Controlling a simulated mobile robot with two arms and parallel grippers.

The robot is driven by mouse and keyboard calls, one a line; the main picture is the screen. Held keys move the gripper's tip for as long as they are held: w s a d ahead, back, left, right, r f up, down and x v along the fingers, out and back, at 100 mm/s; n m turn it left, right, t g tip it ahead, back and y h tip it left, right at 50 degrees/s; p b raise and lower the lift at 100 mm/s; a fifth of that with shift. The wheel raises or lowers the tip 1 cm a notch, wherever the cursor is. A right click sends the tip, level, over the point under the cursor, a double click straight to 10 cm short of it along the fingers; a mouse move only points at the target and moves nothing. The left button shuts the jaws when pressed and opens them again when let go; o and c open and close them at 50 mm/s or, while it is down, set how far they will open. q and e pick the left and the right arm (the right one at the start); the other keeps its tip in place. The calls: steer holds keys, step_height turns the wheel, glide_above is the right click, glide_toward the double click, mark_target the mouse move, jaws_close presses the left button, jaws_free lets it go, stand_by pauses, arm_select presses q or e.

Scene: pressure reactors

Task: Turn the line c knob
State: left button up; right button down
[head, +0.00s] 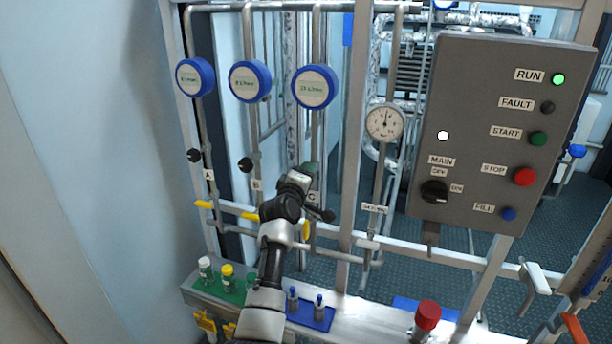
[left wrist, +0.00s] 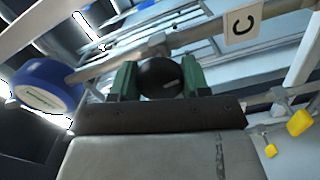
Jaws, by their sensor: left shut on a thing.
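My left gripper (left wrist: 160,80) is shut on the line C knob (left wrist: 160,77), a round black knob with a pale mark on its face. The green fingers sit on either side of it. The label C (left wrist: 242,25) is beside it in the left wrist view. In the head view my left gripper (head: 309,170) reaches up to line C, and my arm hides the knob there. The label C also shows just right of the gripper in the head view (head: 313,197).
Black knobs of line A (head: 194,155) and line B (head: 245,165) are to the left. Blue-rimmed gauges (head: 315,87) hang above. A grey control panel (head: 475,100) stands right, its RUN light green. Vials and a red-capped item (head: 428,315) stand on the ledge below.

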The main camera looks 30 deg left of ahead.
stand_by(0.4)
arm_select(q)
steer(key=o, duration=0.9)
steer(key=shift+s, duration=0.15)
steer(key=shift+b+v, duration=1.35)
steer(key=shift+v, duration=3.95)
steer(key=shift+d, duration=0.1)
